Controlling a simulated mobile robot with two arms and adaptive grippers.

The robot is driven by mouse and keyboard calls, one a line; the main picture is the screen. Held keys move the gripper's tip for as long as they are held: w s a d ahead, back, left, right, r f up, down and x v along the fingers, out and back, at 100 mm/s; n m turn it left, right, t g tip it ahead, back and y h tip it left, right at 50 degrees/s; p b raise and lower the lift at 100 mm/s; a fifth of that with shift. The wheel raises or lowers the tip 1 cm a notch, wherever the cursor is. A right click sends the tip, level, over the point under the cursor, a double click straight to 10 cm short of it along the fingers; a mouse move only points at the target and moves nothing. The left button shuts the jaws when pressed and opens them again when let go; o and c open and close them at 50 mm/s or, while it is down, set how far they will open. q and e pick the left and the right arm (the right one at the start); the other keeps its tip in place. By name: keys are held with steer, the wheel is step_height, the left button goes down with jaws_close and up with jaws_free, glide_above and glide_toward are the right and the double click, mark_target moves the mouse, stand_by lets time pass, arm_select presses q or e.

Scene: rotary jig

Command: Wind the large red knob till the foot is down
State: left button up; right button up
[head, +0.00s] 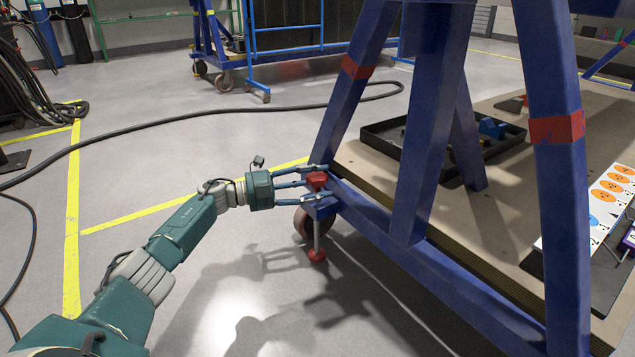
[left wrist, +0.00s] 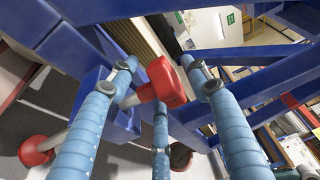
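The large red knob (head: 317,179) sits on top of a corner of the blue frame (head: 375,215). It shows close up in the left wrist view (left wrist: 167,82). A thin rod runs down from this corner to the red foot (head: 317,255), also seen at lower left in the left wrist view (left wrist: 38,151). I cannot tell whether the foot touches the floor. My left gripper (head: 311,183) reaches in from the left, its three fingers spread around the knob. Gaps show beside the knob, so the gripper looks open. My right gripper is not in view.
A caster wheel (head: 303,226) stands beside the foot. Blue frame posts rise to the right. A wooden deck (head: 475,215) carries a black tray (head: 390,150) and a sheet with orange circles (head: 600,205). A black hose (head: 180,117) lies across the floor. The floor at left is mostly clear.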

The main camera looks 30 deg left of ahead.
arm_select(q)
steer(key=v, duration=1.2)
steer(key=shift+d, duration=0.1)
